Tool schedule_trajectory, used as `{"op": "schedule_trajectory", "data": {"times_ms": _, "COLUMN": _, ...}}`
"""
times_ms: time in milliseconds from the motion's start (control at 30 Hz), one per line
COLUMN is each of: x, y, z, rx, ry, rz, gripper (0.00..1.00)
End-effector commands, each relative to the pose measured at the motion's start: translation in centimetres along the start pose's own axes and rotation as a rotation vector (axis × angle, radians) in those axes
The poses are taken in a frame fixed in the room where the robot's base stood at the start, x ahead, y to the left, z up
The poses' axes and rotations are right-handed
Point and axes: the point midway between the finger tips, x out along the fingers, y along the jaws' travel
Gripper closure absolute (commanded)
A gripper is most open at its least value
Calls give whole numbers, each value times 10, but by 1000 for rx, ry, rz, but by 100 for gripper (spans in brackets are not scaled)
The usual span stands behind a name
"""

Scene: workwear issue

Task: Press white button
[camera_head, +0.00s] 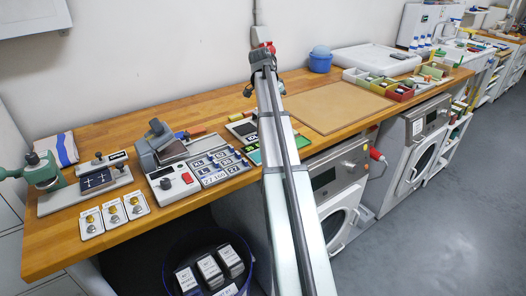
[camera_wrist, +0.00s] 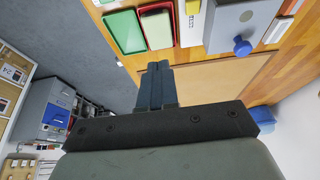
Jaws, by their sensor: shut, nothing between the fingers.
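I cannot pick out a white button for certain in either view. In the head view, a white-topped control box (camera_head: 173,186) on the bench carries a dark round knob and a red part. Three white plates with small round metal pieces lie to its left, one of them a plate (camera_head: 90,223) near the front edge. My gripper (camera_wrist: 157,68) shows in the wrist view with its two dark fingers together and empty. It hangs above the bench's front edge, near a brown board (camera_wrist: 215,80). In the head view my arm hides its fingers.
A wooden bench (camera_head: 215,123) runs along the wall, with a green press (camera_head: 43,172) at left and a blue tub (camera_head: 320,60) behind. Small trays, including a green tray (camera_wrist: 123,31), lie beyond the board. Washing machines stand underneath. Open floor (camera_head: 430,225) is at right.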

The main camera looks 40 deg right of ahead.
Motion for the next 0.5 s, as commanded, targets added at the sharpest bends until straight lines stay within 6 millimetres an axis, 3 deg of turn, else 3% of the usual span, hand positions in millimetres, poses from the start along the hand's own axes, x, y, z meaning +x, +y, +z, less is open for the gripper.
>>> {"op": "schedule_trajectory", "data": {"times_ms": 500, "x": 3, "y": 5, "z": -8, "rx": 11, "ry": 0, "rz": 5, "gripper": 100}}
